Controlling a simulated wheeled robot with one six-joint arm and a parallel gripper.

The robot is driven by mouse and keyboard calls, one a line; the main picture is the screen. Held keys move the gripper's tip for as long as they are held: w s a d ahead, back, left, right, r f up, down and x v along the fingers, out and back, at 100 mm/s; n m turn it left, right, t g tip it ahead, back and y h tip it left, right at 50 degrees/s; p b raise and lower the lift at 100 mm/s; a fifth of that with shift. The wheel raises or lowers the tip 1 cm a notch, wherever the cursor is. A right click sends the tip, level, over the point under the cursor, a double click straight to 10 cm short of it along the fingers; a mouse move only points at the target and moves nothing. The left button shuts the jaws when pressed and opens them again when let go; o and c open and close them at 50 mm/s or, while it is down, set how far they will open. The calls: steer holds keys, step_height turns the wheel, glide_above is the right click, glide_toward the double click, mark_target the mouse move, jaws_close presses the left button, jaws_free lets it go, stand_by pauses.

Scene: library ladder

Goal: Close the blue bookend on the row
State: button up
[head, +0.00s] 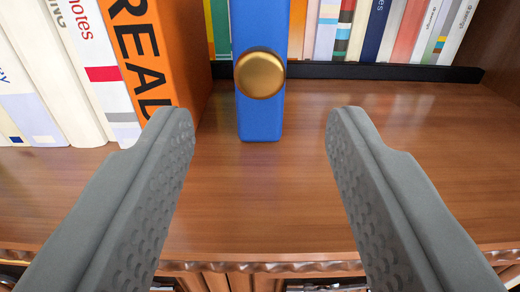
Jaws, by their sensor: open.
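The blue bookend (261,120) stands upright on the wooden shelf, just above the middle of the head view, with a round brass knob (260,74) on its near face. The row of books on the left ends in an orange book (150,50) that leans a little. A gap of bare shelf shows between the orange book and the bookend. My gripper (260,122) is open and empty, one finger to each side of the bookend and nearer to me. Neither finger appears to touch it.
More books (390,30) stand at the back right behind a low black strip (390,72). The shelf board (400,120) is clear right of the bookend up to the side wall (505,50). The shelf's carved front edge (262,266) runs along the bottom.

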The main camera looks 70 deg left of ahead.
steer(key=v, duration=0.9)
steer(key=shift+o, duration=0.2)
glide_toward(256, 73)
steer(key=x, duration=0.8)
steer(key=shift+w+a, duration=0.1)
steer(key=shift+w, duration=0.05)
stand_by(0.4)
jaws_close()
